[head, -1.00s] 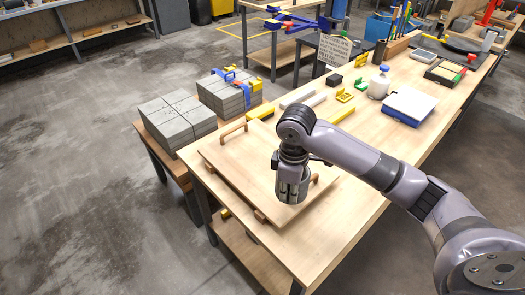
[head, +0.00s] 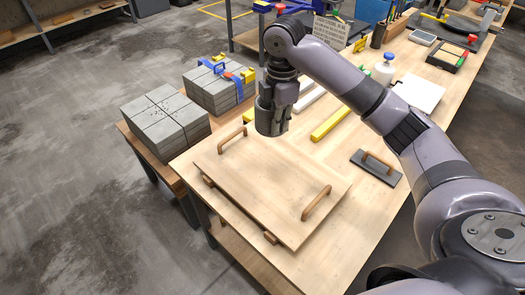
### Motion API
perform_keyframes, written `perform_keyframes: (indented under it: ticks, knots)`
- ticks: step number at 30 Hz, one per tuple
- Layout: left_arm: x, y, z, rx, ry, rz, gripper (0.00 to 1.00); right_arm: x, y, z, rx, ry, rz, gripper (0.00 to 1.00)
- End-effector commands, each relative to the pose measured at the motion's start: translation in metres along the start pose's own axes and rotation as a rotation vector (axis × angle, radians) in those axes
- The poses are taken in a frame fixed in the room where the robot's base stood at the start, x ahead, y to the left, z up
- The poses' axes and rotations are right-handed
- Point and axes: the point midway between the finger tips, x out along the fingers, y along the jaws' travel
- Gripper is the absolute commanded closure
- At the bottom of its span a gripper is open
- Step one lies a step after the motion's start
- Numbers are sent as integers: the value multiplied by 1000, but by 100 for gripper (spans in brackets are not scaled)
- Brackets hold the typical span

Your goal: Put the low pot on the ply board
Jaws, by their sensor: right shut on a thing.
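The ply board (head: 258,186) is a pale wooden panel with two brown bar handles, lying on the near left end of the long workbench. My right gripper (head: 271,128) points down above the board's far edge. It is shut on a small grey rounded thing (head: 267,118), which looks like the low pot; the fingers hide much of it. The grey thing appears to be held above the board, though the exact gap is hard to tell. The middle of the board is bare. My left gripper is not in view.
Stacked grey concrete blocks (head: 165,122) stand on a lower bench at the left. A float with a wooden handle (head: 376,166) lies right of the board. A yellow bar (head: 331,122), a white bottle (head: 384,70) and a white slab (head: 419,95) are farther back.

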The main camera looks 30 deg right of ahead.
Motion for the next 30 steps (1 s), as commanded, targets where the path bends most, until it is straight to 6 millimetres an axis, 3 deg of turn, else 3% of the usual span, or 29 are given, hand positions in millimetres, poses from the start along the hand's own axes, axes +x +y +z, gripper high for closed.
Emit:
perform_keyframes:
  ticks: [5,14,17,21,25,30]
  knots:
    - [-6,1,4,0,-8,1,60,23,-2,0,2,-1,-3,100]
    - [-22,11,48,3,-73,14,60,98,-3,0,3,-1,-4,100]
    - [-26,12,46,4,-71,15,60,121,-4,0,3,-1,-2,100]
    - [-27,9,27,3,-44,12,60,144,-3,0,2,0,1,100]
    - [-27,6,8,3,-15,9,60,154,-3,0,2,0,3,100]
    - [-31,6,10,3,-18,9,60,173,-4,0,2,-1,0,100]
